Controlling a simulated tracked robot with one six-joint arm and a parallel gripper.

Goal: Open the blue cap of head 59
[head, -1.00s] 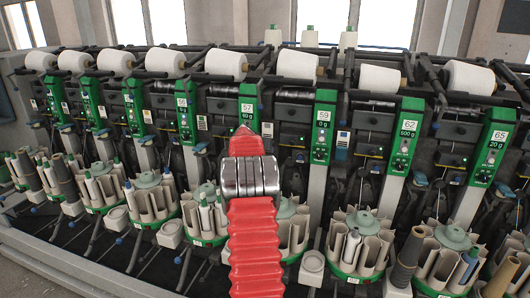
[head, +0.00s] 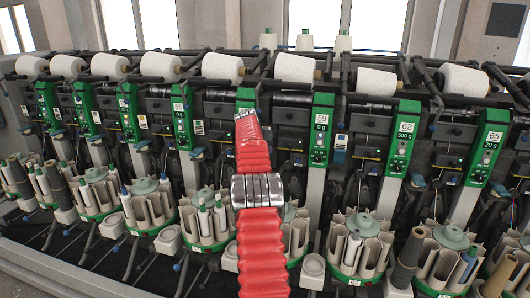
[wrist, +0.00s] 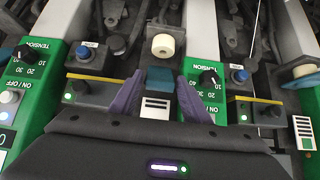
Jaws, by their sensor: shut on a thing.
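In the wrist view, my gripper (wrist: 159,84) has its two purple fingers on either side of a blue-teal cap (wrist: 160,77), shut on it. A white label with black bars (wrist: 157,107) shows just below the cap, between the fingers. No head number is readable in the wrist view. In the head view, the head 59 panel (head: 321,130) is green and stands right of my red-sleeved arm. My gripper is hidden in the head view.
Green panels with tension knobs stand close on both sides of the gripper, one at left (wrist: 40,75) and one at right (wrist: 205,90). A cream bobbin (wrist: 163,46) is just beyond the cap. Yellow bars (wrist: 95,77) cross nearby.

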